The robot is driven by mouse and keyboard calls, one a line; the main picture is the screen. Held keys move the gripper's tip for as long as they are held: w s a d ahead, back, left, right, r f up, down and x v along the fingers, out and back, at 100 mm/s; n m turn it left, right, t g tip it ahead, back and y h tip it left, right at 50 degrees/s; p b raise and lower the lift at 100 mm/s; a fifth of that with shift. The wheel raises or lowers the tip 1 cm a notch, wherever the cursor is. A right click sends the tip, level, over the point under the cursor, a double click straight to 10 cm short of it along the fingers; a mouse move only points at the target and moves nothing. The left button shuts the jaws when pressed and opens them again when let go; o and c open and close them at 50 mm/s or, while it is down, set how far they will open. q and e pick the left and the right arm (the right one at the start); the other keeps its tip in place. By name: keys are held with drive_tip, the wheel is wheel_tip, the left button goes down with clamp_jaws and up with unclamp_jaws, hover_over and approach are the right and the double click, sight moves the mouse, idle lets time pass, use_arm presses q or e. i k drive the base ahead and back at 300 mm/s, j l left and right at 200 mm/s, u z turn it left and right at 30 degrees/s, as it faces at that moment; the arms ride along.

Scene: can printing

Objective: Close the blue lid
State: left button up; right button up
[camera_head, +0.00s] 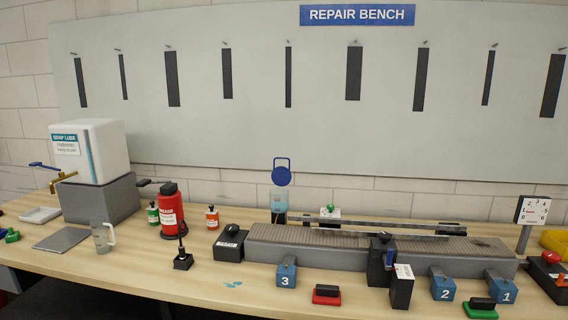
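The round blue lid (282,176) stands upright and open above a clear container (279,203) at the back of the bench, left of the conveyor's far edge. A blue wire loop rises above the lid. The container holds something light blue, with a dark base below. Neither of my grippers shows in the head view.
A grey conveyor (350,248) fills the right middle of the wooden bench (130,270). Blue numbered blocks (286,275) and black boxes (401,287) line its front. A red grease bottle (170,212) and white dispenser (92,150) stand left.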

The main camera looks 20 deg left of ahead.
sight(282, 176)
drive_tip(key=i, duration=0.75)
drive_tip(key=i+u, duration=0.2)
drive_tip(key=u, duration=0.2)
drive_tip(key=i+l+u, duration=0.1)
drive_tip(key=u, duration=0.25)
drive_tip(key=i+l+u, duration=0.15)
drive_tip(key=u, duration=0.25)
drive_tip(key=i+l+u, duration=0.15)
drive_tip(key=u, duration=0.2)
drive_tip(key=i+l, duration=0.05)
